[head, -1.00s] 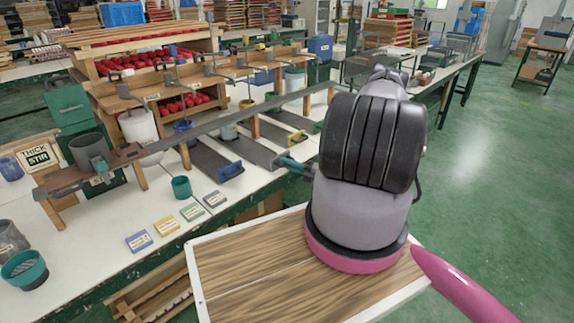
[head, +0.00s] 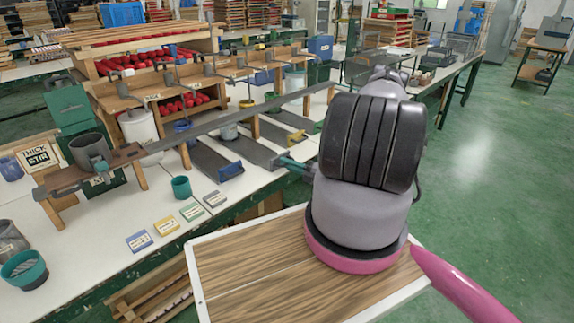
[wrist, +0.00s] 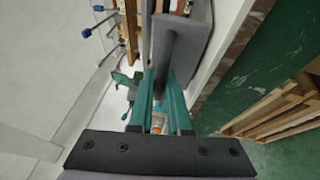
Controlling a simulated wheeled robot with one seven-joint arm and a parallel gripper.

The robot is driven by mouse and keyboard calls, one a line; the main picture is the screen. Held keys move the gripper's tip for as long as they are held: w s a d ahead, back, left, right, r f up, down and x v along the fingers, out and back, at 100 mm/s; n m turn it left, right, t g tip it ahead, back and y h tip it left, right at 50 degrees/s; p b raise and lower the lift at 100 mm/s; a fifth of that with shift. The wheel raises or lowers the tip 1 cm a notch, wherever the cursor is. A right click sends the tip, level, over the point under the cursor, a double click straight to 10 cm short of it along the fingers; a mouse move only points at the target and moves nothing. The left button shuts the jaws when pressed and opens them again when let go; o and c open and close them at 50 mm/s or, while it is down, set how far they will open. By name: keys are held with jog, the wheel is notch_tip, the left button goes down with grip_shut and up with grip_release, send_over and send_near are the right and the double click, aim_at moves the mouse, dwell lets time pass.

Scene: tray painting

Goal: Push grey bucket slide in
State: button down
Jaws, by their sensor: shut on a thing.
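Several flat dark grey slides lie side by side under the long rail on the white bench. The grey bucket slide (head: 250,150) runs back from my gripper, between the blue-ended slide (head: 212,158) and the yellow-ended slide (head: 280,131). My gripper (head: 283,162) has teal fingers and is at the front end of the grey slide. In the wrist view my gripper (wrist: 161,80) is shut on a grey part (wrist: 167,45), apparently the slide's front end. My arm hides part of the contact in the head view.
A grey bucket (head: 90,150) sits on a wooden stand at left. A teal cup (head: 181,187) and several colored cards (head: 192,212) lie on the bench. A wood-topped tray (head: 245,265) is below my arm. Green floor is open at right.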

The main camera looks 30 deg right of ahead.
jog(key=w, duration=0.2)
jog(key=w+a, duration=0.1)
jog(key=w, duration=0.1)
jog(key=shift+a, duration=0.2)
jog(key=c, duration=1.2)
grip_release()
jog(key=shift+o, duration=0.2)
jog(key=v, duration=1)
jog(key=shift+s+d+f, duration=0.15)
jog(key=shift+s+d, duration=0.1)
jog(key=shift+s, duration=0.05)
